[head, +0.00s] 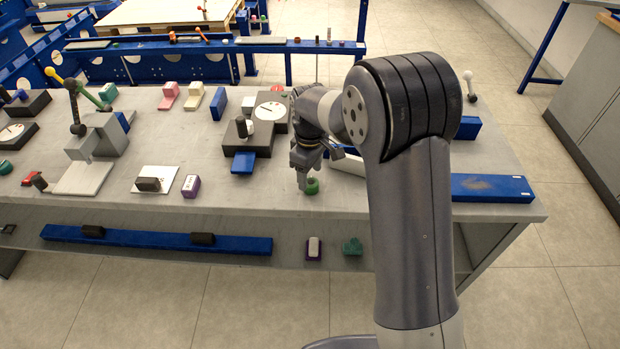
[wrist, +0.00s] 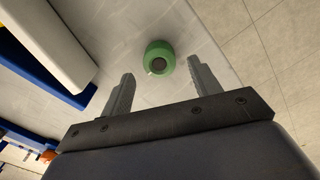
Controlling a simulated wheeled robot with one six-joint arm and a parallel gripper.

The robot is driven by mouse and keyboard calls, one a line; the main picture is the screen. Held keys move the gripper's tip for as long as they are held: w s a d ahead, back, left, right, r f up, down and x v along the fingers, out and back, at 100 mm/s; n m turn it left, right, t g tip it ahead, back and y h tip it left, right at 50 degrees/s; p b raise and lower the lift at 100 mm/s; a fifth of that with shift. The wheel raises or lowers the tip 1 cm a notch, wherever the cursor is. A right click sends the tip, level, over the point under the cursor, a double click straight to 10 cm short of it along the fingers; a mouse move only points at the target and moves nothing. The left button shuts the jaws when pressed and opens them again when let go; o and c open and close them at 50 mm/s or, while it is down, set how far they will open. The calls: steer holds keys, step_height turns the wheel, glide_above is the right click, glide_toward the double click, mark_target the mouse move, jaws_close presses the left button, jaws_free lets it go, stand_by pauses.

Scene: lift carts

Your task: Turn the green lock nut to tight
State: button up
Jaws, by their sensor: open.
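The green lock nut (head: 312,186) sits on the grey bench top near its front edge. In the wrist view the green lock nut (wrist: 159,57) is a round green ring with a dark centre. My gripper (head: 304,178) points down just beside and above the nut. In the wrist view my gripper (wrist: 161,78) is open, with one finger on each side below the nut in the picture. Nothing is between the fingers. I cannot tell the exact height of the fingertips over the bench.
A white block (head: 349,164) lies right behind the nut, partly hidden by my arm. A blue plate (head: 490,188) lies at the right end.

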mark_target(310, 181)
step_height(310, 181, up, 8)
steer(key=shift+f, duration=0.2)
step_height(310, 181, down, 11)
steer(key=shift+r, duration=0.1)
steer(key=shift+n, duration=0.3)
stand_by(0.5)
